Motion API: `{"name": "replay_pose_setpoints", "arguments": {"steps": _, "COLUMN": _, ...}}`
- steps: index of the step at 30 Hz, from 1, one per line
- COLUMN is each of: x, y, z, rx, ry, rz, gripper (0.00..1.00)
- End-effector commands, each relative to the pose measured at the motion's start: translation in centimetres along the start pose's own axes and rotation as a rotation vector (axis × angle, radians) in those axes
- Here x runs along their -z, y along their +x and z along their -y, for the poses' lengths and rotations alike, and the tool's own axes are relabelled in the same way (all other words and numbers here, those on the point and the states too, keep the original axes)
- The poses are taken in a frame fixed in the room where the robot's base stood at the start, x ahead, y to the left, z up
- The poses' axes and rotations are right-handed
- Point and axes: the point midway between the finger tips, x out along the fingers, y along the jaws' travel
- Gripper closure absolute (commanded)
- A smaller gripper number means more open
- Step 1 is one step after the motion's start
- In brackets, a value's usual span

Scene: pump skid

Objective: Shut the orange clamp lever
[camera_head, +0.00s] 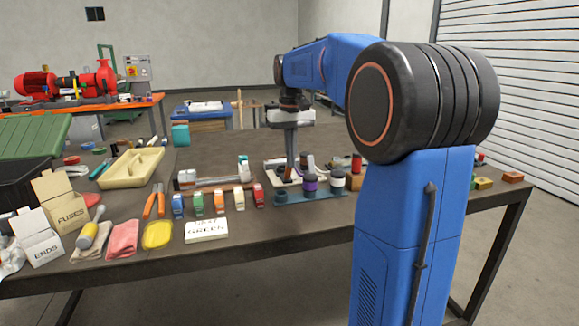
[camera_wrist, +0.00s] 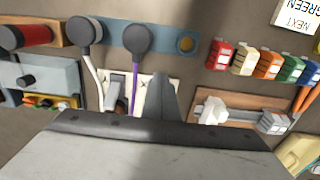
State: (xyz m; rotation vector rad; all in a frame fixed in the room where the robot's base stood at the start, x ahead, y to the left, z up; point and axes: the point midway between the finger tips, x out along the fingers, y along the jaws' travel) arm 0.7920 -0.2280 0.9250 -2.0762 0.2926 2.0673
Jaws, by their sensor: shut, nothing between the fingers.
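An orange block (camera_head: 219,202) stands in the row of coloured blocks on the bench. It also shows at the upper right of the wrist view (camera_wrist: 268,66). I cannot tell whether it is the clamp, or how a lever on it stands. My gripper (camera_head: 291,174) points down over a white plate, behind and to the right of that row in the head view. In the wrist view the grey fingers (camera_wrist: 163,82) are shut and empty, apart from the orange block. They and the gripper body hide part of the plate.
A blue rack (camera_head: 295,196) with dark-capped posts stands close to my gripper; a purple and a white cable run by it. A grey box (camera_wrist: 42,76) with small coloured parts lies at the wrist view's left. A "NEXT GREEN" card (camera_head: 206,230) lies before the coloured blocks.

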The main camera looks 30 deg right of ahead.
Motion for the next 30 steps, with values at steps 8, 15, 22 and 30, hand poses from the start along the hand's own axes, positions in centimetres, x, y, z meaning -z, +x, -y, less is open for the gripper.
{"name": "replay_pose_setpoints", "arguments": {"steps": 8, "x": 0.0, "y": 1.5, "z": 0.0, "rx": 0.0, "ry": 0.0, "rz": 0.011, "gripper": 1.0}}
{"name": "replay_pose_setpoints", "arguments": {"steps": 15, "x": 0.0, "y": 2.5, "z": 0.0, "rx": 0.0, "ry": 0.0, "rz": 0.015, "gripper": 1.0}}
{"name": "replay_pose_setpoints", "arguments": {"steps": 22, "x": 0.1, "y": 3.2, "z": 0.0, "rx": 0.0, "ry": 0.0, "rz": 0.013, "gripper": 1.0}}
{"name": "replay_pose_setpoints", "arguments": {"steps": 30, "x": 0.1, "y": 3.3, "z": 0.0, "rx": 0.0, "ry": 0.0, "rz": 0.012, "gripper": 1.0}}
